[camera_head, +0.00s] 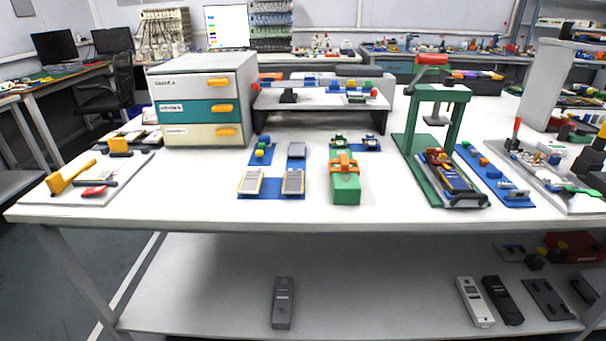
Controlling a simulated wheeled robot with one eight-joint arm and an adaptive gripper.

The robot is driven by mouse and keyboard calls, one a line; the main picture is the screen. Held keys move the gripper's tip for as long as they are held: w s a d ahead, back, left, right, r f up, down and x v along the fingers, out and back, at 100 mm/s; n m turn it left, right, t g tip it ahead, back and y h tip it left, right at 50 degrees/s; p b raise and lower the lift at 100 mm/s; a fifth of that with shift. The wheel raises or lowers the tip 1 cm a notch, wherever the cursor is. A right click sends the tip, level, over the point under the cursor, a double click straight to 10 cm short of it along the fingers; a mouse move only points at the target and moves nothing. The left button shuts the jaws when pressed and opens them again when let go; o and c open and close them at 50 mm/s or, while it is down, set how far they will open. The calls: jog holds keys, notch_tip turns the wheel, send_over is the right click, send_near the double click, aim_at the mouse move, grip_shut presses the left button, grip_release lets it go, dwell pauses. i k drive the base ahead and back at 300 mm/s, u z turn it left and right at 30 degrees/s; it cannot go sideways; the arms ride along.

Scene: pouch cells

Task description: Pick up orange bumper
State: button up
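An orange piece (343,163), which looks like the orange bumper, rests on top of a green block (346,189) near the middle of the white table. It has short arms sticking out and is small in this view, so its exact shape is hard to tell. A smaller orange part (484,161) lies on a blue mat (515,199) to the right. I cannot make out my gripper in this view.
A green press (411,145) with a red handle stands right of the green block. A blue mat with two grey cells (251,181) (293,181) lies to its left. A drawer cabinet (202,79) and a low shelf (318,101) stand behind. Bare tabletop (385,215) lies in front.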

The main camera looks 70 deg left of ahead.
aim_at(343, 160)
jog(key=u, duration=2.85)
